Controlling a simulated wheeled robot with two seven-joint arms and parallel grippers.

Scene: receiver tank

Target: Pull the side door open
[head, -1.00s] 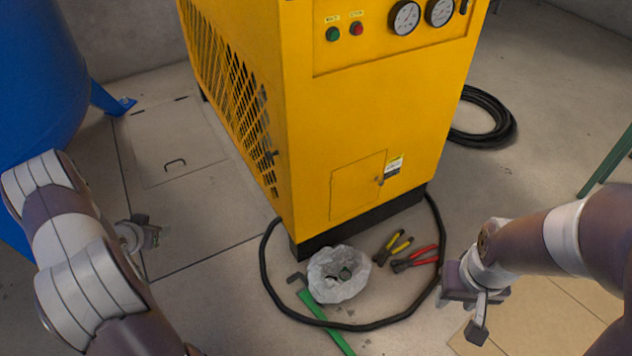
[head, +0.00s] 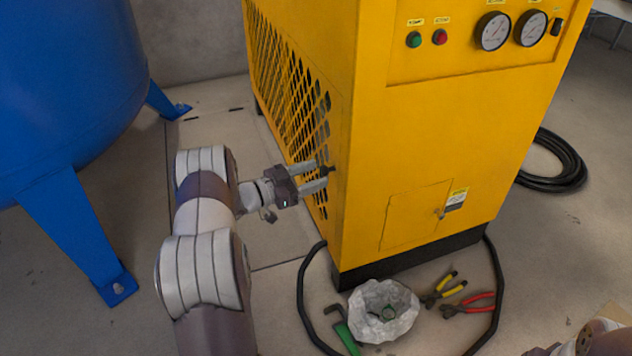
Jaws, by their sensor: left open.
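The yellow cabinet's left side is a door panel with a slotted grille (head: 296,110). A small dark handle (head: 330,169) sits near its front edge. My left gripper (head: 324,176) is open, its two fingers pointing right at the panel. Its upper fingertip overlaps the handle in the picture; I cannot tell whether it touches. The side panel looks flush with the cabinet. My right gripper (head: 541,350) shows only as a sliver at the bottom right edge, and its jaws are cut off.
A blue tank (head: 70,90) with splayed legs stands at the left. On the floor before the cabinet lie a black hose (head: 303,300), a crumpled bag (head: 383,311), red pliers (head: 470,307) and yellow pliers (head: 444,289). A coiled hose (head: 560,165) lies at the right.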

